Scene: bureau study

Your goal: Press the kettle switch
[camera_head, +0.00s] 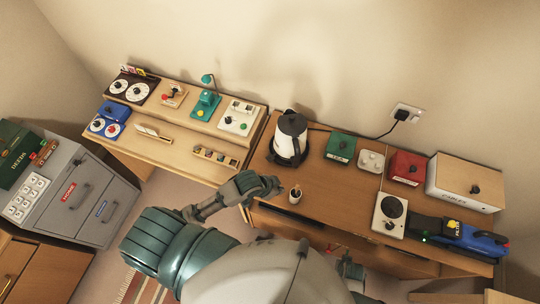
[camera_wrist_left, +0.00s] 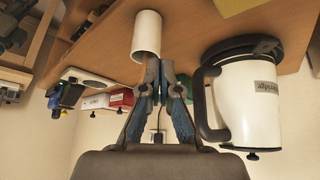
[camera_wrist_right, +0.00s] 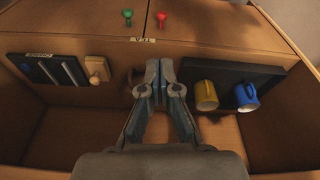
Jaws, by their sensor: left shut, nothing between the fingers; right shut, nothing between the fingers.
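The white kettle (camera_head: 287,141) with a black lid and handle stands upright near the back left of the right desk. In the left wrist view it appears upside down (camera_wrist_left: 252,105), its dark base ring (camera_wrist_left: 242,50) against the desk. I cannot make out its switch clearly. My left gripper (camera_head: 279,185) is shut and empty above the desk's front left, in front of the kettle and apart from it; its closed tips (camera_wrist_left: 160,62) show beside the kettle. My right gripper (camera_wrist_right: 160,68) is shut and empty, low by an open compartment.
A small white cup (camera_head: 295,196) stands close by my left gripper, also in its wrist view (camera_wrist_left: 147,35). Green (camera_head: 341,147) and red (camera_head: 407,167) boxes stand right of the kettle. Yellow (camera_wrist_right: 205,95) and blue (camera_wrist_right: 246,97) mugs are near my right gripper.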

